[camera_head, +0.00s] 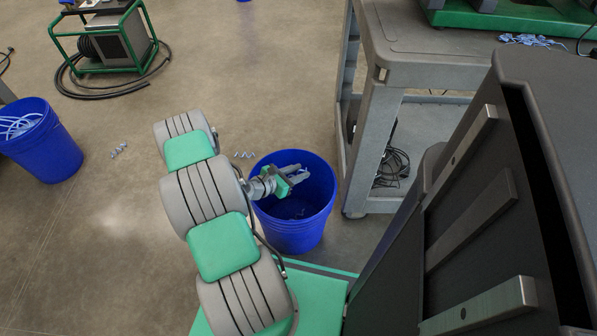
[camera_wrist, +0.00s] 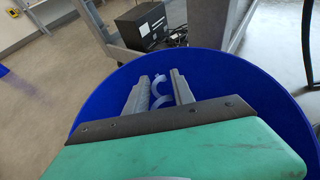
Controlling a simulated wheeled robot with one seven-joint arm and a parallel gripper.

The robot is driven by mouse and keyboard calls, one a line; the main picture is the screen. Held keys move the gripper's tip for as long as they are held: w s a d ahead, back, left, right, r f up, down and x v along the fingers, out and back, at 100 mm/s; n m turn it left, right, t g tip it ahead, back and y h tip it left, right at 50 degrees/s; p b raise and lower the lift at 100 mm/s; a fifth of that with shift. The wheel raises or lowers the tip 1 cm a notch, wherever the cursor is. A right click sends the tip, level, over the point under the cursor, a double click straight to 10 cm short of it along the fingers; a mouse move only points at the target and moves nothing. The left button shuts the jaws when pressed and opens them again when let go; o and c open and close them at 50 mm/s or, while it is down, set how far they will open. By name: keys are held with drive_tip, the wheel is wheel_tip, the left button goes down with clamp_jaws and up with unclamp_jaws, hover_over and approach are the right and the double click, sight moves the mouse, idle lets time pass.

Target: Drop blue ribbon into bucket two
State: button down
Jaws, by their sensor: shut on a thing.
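My gripper (camera_head: 298,173) is over the mouth of a blue bucket (camera_head: 290,232) beside the grey cart. In the wrist view my gripper (camera_wrist: 162,82) has its fingers shut on a curled pale blue ribbon (camera_wrist: 160,88), inside the bucket's rim (camera_wrist: 255,70). The ribbon is hard to make out in the head view. A second blue bucket (camera_head: 48,150) stands at the far left with pale ribbons (camera_head: 18,124) in it. No number shows on either bucket.
The grey cart (camera_head: 430,72) stands right of the near bucket, with blue ribbon scraps (camera_head: 530,40) on top and black cables (camera_head: 392,165) on its lower shelf. Small scraps (camera_head: 119,150) lie on the floor. A green-framed machine (camera_head: 105,40) stands at the back left.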

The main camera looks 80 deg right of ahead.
drive_tip(key=c, duration=1)
unclamp_jaws()
drive_tip(key=p+v, duration=0.2)
drive_tip(key=v, duration=0.5)
drive_tip(key=shift+r, duration=0.1)
drive_tip(key=shift+w+a, duration=0.2)
drive_tip(key=shift+a, duration=0.1)
